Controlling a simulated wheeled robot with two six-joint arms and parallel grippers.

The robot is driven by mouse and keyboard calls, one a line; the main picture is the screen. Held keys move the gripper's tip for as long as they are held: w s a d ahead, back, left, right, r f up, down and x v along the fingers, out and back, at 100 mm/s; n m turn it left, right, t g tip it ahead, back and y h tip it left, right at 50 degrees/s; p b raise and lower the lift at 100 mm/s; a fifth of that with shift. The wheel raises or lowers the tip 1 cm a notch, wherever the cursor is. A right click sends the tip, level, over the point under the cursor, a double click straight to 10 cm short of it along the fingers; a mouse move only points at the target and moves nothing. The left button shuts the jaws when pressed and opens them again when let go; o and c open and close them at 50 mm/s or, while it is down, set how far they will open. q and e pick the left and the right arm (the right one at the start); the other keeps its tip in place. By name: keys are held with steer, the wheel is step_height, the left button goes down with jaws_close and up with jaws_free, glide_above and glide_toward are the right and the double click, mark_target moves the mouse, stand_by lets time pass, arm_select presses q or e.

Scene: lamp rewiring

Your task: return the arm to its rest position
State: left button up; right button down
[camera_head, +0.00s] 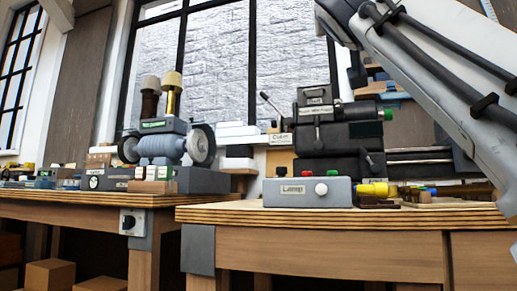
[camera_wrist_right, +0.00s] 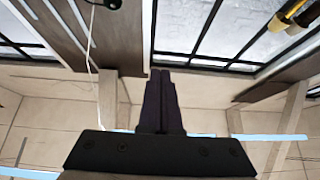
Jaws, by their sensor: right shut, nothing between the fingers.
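My right arm (camera_head: 430,80) crosses the upper right of the head view, raised in front of the workbench; its gripper is outside that view. In the right wrist view my right gripper (camera_wrist_right: 161,75) shows its two dark fingers together, with nothing between them. It points toward a wall with windows, clear of any object. My left gripper is not in view. A grey box labelled Lamp (camera_head: 307,192) stands at the front of the right bench, with a yellow-ended part (camera_head: 374,189) beside it.
A wooden workbench (camera_head: 330,217) spans the right, and another bench (camera_head: 75,200) stands at left. A bench grinder (camera_head: 160,147) and a dark lathe-like machine (camera_head: 330,130) stand on them. Cardboard boxes (camera_head: 50,274) lie below the left bench. A thin white cord (camera_wrist_right: 91,45) hangs near the wrist.

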steer(key=w+a+f+n+g+y+p, duration=0.45)
steer(key=w+a+f, duration=0.2)
steer(key=f, duration=0.25)
steer(key=w+a+f+n+g+y+p, duration=0.3)
steer(key=w+a+f+n+y+p, duration=0.15)
steer(key=a+f, duration=0.3)
steer(key=s+a+f+g+p, duration=0.1)
steer(key=s+f+g+p, duration=0.15)
steer(key=f, duration=0.65)
steer(key=s+a+f+g+p, duration=0.1)
steer(key=s+f+g+p, duration=0.2)
steer(key=f, duration=0.6)
steer(key=s+d+f+n+g+h+p, duration=0.1)
steer(key=s+d+f+g+p, duration=0.4)
steer(key=s+f, duration=0.6)
steer(key=s+d+f+g+h+p, duration=0.15)
steer(key=s+f+g+p, duration=0.35)
steer(key=s+f, duration=0.6)
step_height(320, 180, up, 40)
steer(key=s+g+p, duration=0.1)
steer(key=p, duration=3.5)
steer(key=shift+y, duration=0.45)
steer(key=shift+d+f, duration=0.1)
